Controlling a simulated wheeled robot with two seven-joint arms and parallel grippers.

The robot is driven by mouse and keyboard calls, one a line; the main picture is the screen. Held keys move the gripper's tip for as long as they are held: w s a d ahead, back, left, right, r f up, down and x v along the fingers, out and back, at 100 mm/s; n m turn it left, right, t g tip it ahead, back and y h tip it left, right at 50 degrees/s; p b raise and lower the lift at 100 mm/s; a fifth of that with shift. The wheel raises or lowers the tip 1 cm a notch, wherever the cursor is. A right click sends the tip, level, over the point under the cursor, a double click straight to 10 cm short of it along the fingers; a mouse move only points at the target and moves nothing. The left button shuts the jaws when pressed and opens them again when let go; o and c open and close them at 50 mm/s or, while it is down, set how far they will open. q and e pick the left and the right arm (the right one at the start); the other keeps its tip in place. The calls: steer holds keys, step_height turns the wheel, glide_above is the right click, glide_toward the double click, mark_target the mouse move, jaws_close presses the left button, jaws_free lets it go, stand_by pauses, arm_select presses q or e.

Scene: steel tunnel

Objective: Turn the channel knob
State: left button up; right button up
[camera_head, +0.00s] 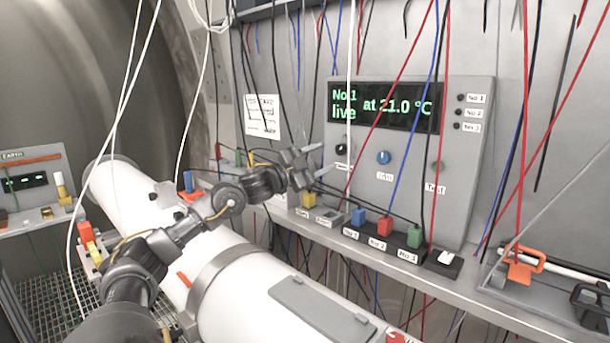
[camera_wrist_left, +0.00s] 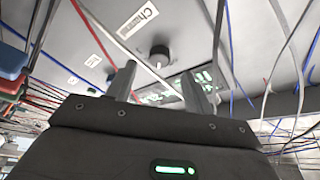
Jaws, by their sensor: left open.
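The channel knob (camera_head: 341,149) is a small black knob at the left of the grey panel, under its display. In the left wrist view the black knob (camera_wrist_left: 160,54) shows beside a label reading "Channel", ahead of the space between my fingers. My left gripper (camera_head: 322,160) is open and empty, just left of the knob, with its fingers pointing toward the panel. In the left wrist view the two fingers (camera_wrist_left: 162,85) stand apart, with the knob beyond the tips and no contact visible. My right gripper is not in view.
The display (camera_head: 385,107) reads "No.1 live at 21.0 °C". Several coloured blocks, including a red one (camera_head: 384,226), line the shelf below. Many cables hang before the panel, one white cable near the channel knob.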

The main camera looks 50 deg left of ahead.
arm_select(q)
steer(key=shift+b+v, duration=2.3)
steer(key=shift+v, duration=0.7)
steer(key=shift+d, duration=0.15)
